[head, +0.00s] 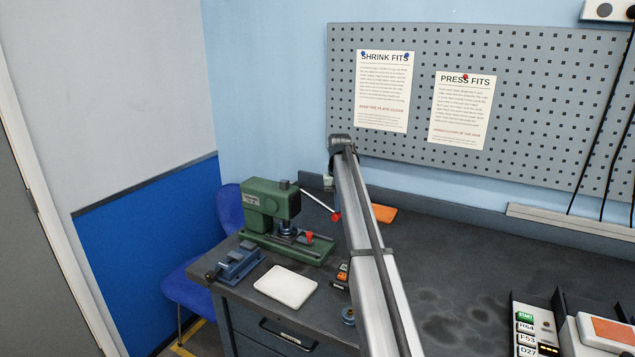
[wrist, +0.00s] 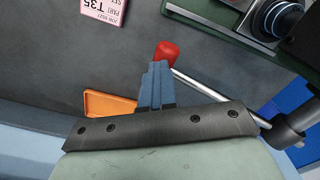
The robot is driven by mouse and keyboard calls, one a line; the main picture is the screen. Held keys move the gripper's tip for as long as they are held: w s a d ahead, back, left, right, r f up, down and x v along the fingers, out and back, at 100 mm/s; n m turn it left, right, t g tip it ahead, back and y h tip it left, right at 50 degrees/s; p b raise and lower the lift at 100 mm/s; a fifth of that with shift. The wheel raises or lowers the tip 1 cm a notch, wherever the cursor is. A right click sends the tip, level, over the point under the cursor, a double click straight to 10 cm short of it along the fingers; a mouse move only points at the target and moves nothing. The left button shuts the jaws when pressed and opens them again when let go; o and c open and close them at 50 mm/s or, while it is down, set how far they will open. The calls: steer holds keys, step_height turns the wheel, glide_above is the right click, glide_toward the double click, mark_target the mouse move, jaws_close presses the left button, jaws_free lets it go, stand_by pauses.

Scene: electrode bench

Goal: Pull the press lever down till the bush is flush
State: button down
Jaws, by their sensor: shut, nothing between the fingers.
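The green press (head: 270,206) stands at the back left of the bench. Its thin metal lever slants down to the right and ends in a red knob (head: 336,216). In the wrist view, the red knob (wrist: 166,50) shows at the tips of my gripper (wrist: 160,66), with the lever rod (wrist: 215,95) running off to the right. My gripper is shut, with nothing held. I cannot tell whether the fingertips touch the knob. In the head view my arm hides the fingers. The bush under the ram is too small to judge as flush or proud.
A blue vise (head: 236,264) and a white tray (head: 286,287) are in front of the press. An orange tray (head: 383,213) lies behind my arm; a pink label card (wrist: 104,10) shows in the wrist view. Boxed devices (head: 535,325) stand front right. The bench middle is clear.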

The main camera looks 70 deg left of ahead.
mark_target(334, 212)
steer(key=shift+s+a+f, duration=0.2)
steer(key=shift+f, duration=0.45)
steer(key=shift+s+a+f, duration=0.2)
steer(key=shift+f, duration=0.45)
steer(key=shift+s+a+f, duration=0.1)
steer(key=shift+f, duration=0.1)
steer(key=shift+s+a+f, duration=0.2)
steer(key=shift+s+f, duration=0.05)
steer(key=shift+f, duration=0.3)
steer(key=shift+s+a+f, duration=0.2)
steer(key=shift+f, duration=0.5)
stand_by(0.4)
steer(key=shift+w+d+r, duration=0.3)
steer(key=shift+r, duration=0.45)
steer(key=shift+w+d+r, duration=0.35)
steer(key=shift+r, duration=0.45)
steer(key=shift+w+d+r, duration=0.3)
steer(key=shift+r, duration=0.45)
